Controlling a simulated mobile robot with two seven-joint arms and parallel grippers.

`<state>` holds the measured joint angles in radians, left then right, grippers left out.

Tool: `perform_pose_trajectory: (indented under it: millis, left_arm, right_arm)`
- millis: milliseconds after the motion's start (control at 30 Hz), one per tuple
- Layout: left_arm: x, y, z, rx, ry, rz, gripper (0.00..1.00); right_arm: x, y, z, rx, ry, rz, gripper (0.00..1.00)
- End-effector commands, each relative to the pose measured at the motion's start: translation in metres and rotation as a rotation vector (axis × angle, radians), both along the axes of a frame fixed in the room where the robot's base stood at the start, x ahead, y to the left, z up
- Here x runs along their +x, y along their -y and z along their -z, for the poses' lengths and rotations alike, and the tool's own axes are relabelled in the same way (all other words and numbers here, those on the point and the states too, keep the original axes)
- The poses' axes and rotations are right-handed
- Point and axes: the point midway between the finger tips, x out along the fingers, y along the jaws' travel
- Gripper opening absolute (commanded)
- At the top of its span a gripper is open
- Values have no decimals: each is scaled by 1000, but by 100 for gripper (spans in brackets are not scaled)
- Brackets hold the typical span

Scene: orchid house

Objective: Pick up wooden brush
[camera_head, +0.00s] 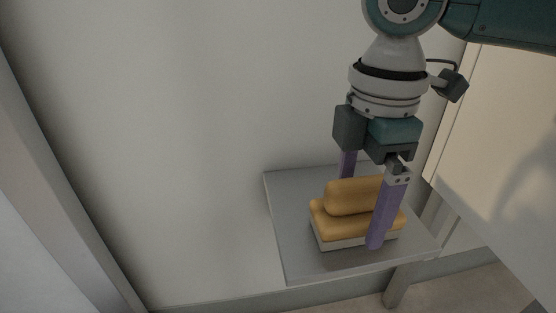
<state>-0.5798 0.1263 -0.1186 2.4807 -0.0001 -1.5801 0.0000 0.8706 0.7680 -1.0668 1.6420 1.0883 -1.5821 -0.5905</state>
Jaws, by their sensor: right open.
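The wooden brush (323,221) sits on a small grey table (303,264). It has an orange-brown wooden body with a rounded grip on top and a pale layer underneath. My right gripper (364,208) comes down from above with its two purple fingers apart. One finger is in front of the brush and hides part of its right side. The other finger is behind the brush, its lower end hidden. The brush rests on the table top between the fingers. I cannot tell whether the fingers touch it. My left gripper is not in view.
A plain pale wall (200,130) stands directly behind the table. A pale upright panel (500,150) is close on the right. A frame post (60,170) runs down the left side. The table top is bare around the brush.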

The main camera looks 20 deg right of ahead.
Motion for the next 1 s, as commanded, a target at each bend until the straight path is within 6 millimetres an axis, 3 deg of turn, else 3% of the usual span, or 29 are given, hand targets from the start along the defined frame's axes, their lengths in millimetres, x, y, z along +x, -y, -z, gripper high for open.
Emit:
perform_pose_trajectory:
  millis: [33,267,1000]
  left_arm:
    - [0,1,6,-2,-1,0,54]
    - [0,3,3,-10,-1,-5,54]
    - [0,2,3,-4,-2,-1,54]
  right_arm:
    - [0,0,7,0,0,0,100]
    - [0,0,5,0,1,0,98]
    - [0,0,5,0,1,-1,16]
